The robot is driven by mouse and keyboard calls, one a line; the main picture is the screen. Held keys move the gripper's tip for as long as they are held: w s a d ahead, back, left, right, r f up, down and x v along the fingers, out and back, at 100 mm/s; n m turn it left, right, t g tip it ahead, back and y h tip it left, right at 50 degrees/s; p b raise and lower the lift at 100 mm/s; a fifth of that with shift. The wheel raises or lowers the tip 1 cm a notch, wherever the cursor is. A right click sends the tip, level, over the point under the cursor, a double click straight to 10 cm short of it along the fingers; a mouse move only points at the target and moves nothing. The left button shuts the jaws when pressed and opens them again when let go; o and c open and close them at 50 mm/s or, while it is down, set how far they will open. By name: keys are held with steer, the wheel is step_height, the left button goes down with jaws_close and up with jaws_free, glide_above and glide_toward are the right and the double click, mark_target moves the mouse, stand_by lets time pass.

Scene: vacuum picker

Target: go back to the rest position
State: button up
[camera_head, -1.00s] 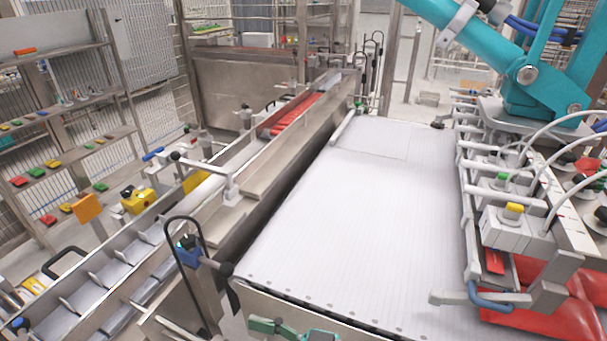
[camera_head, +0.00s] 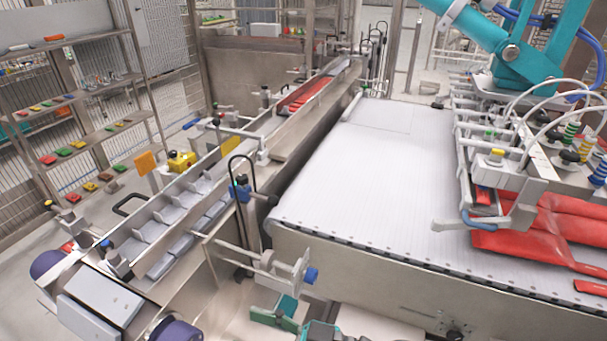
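My gripper (camera_head: 275,314) shows as a small dark green and teal shape at the bottom edge of the head view, in front of the near end of the white conveyor. It is small and partly cut off, so I cannot tell its opening or see anything held in it. A teal part beside it, likely mine, is cut off by the frame's bottom edge. The rest of my arm is out of view.
The white conveyor belt (camera_head: 350,170) lies ahead. A teal picker robot (camera_head: 511,54) stands over its right side, near red packages (camera_head: 540,236). A metal chute line (camera_head: 185,205) runs along the left. Shelves (camera_head: 70,100) stand at far left, with some clear floor before them.

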steer(key=s+d+f+m+t+h, duration=0.2)
steer(key=d+f+m+t+h, duration=0.3)
steer(key=d+f, duration=0.35)
steer(key=s+d+f+m+t+h, duration=0.3)
steer(key=d+f+m+h, duration=0.35)
steer(key=f, duration=0.25)
steer(key=s+d+r+t+h, duration=0.1)
steer(key=s+d+h, duration=0.2)
steer(key=s, duration=0.6)
steer(key=s+d+r+m+h, duration=0.1)
steer(key=s+d+h, duration=0.2)
steer(key=s+d, duration=0.5)
steer(key=shift+s+t, duration=0.4)
steer(key=shift+s, duration=0.75)
